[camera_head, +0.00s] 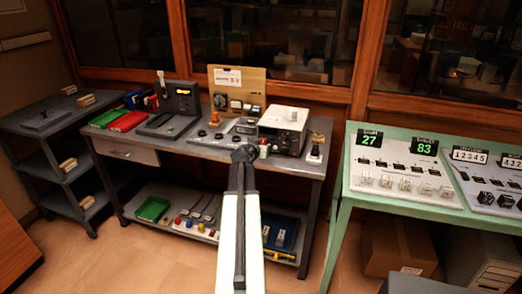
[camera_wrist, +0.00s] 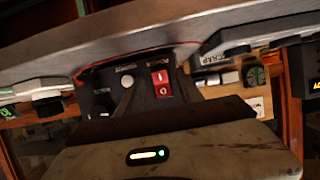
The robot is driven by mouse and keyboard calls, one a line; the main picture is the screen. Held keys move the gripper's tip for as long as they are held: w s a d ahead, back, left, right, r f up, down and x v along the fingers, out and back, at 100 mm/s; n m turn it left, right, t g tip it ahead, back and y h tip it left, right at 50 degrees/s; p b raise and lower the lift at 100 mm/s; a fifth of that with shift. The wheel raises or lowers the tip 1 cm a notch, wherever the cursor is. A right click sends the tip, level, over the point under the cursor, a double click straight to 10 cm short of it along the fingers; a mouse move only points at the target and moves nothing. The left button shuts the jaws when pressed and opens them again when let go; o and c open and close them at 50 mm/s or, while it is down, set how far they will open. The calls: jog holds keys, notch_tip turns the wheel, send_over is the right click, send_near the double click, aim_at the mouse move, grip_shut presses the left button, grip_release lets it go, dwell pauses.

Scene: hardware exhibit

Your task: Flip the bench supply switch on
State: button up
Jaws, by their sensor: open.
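The bench supply appears to be the beige box with a dark front (camera_head: 284,122) on the grey bench. In the wrist view, which looks upside down, its dark panel (camera_wrist: 100,98) carries a red rocker switch (camera_wrist: 161,83) marked I and O and a pale round knob (camera_wrist: 127,81). I cannot tell which side of the rocker is pressed in. My gripper (camera_wrist: 156,72) is open and empty, with its dark fingers on either side of the switch. Whether they touch it is unclear. In the head view my gripper (camera_head: 244,154) is in front of the bench, left of the box.
A dark stand with a display (camera_head: 181,98), red and green trays (camera_head: 127,121) and a tan board (camera_head: 248,78) stand left and behind on the bench. A small switch unit (camera_head: 315,154) is right of the box. A green table (camera_head: 400,195) stands at the right.

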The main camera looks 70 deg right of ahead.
grip_shut()
jog(key=f+h+b, duration=0.1)
jog(key=b, duration=0.2)
jog(key=shift+f, duration=0.2)
jog(key=shift+f+h+b, duration=0.15)
jog(key=shift+h+b, duration=0.35)
jog(key=shift+b, duration=0.7)
jog(key=h+b, duration=0.1)
jog(key=b, duration=0.2)
jog(key=shift+r+h, duration=0.25)
jog(key=shift+h, duration=0.15)
jog(key=shift+r, duration=0.1)
grip_release()
